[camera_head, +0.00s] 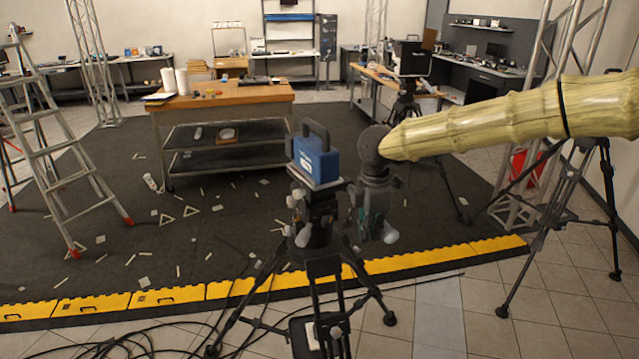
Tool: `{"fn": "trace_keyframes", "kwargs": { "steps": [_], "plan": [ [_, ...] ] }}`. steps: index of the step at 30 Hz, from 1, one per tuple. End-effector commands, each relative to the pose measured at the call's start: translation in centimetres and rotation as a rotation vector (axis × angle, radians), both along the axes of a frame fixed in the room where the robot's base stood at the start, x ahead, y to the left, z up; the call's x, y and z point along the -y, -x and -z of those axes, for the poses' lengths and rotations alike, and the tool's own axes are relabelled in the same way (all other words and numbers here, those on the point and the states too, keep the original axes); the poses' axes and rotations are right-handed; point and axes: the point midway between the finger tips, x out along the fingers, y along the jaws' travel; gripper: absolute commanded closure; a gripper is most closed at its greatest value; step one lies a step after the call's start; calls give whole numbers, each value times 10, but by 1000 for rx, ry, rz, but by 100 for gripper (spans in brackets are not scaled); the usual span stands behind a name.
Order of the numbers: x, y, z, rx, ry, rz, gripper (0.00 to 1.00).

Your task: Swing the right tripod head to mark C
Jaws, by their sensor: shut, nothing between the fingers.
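A tripod (322,262) stands in front of me with a blue box-shaped device (315,160) with a dark handle on its head (315,205). Pale knobs show around this head. My gripper (374,236) points down just right of this head, shut and empty; I cannot tell whether it touches the head or a knob. Another tripod (604,180) stands at the far right, its top hidden behind my arm. A third tripod (405,106) at the back carries a dark screen-like device (411,58). I cannot make out mark C or any lettered marks.
A wooden-topped workbench (225,98) stands behind on the dark mat (110,250), which has scattered small pieces. Its front edge is yellow (230,287). Black cables (150,340) lie at front left. A stepladder (60,150) is at left; a metal truss (520,180) at right.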

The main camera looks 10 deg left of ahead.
Motion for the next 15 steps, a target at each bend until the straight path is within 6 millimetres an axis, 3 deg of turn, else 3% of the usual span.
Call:
{"fn": "trace_keyframes", "kwargs": {
  "steps": [15],
  "plan": [
    [3,-5,0,0,0,1,100]
  ]
}}
